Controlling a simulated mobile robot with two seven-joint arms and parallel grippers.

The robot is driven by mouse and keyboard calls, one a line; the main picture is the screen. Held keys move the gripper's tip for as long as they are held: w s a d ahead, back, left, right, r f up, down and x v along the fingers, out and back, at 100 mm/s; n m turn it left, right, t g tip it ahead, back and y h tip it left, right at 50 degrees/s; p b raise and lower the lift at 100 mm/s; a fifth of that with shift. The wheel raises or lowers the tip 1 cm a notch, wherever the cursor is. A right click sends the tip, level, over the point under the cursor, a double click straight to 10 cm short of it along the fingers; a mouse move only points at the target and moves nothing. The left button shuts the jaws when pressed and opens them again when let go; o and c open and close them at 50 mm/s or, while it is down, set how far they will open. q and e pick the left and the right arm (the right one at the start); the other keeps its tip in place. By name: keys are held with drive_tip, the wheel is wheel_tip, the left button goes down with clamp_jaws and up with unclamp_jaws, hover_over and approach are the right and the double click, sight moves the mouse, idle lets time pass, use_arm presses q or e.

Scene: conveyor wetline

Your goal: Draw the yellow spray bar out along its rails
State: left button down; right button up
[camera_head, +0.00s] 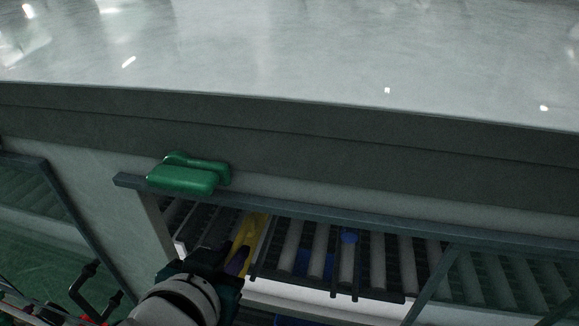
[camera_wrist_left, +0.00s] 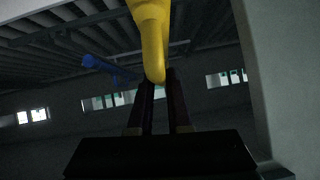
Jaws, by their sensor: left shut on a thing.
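The yellow spray bar (camera_head: 249,236) shows in the head view as a short yellow length inside the opening under the machine's front edge. In the left wrist view the yellow spray bar (camera_wrist_left: 151,35) comes down from the top and ends in a rounded, hooked tip. My left gripper (camera_head: 237,262) reaches up to it from below in the head view. In the left wrist view the left gripper's two dark fingers (camera_wrist_left: 158,100) are shut on the bar's lower end. The rails are not clearly told apart in the shade. My right gripper is not in view.
Grey rollers (camera_head: 378,262) fill the opening to the right, with a blue knob (camera_head: 348,237) among them. A green handle (camera_head: 185,176) sits on the front panel above left. A dark frame post (camera_head: 429,284) stands at right. A black bent handle (camera_head: 85,285) is at lower left.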

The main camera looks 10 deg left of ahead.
use_arm(q)
drive_tip(key=shift+s+a+p, duration=0.1)
drive_tip(key=shift+s+p, duration=0.55)
drive_tip(key=shift+s, duration=3.15)
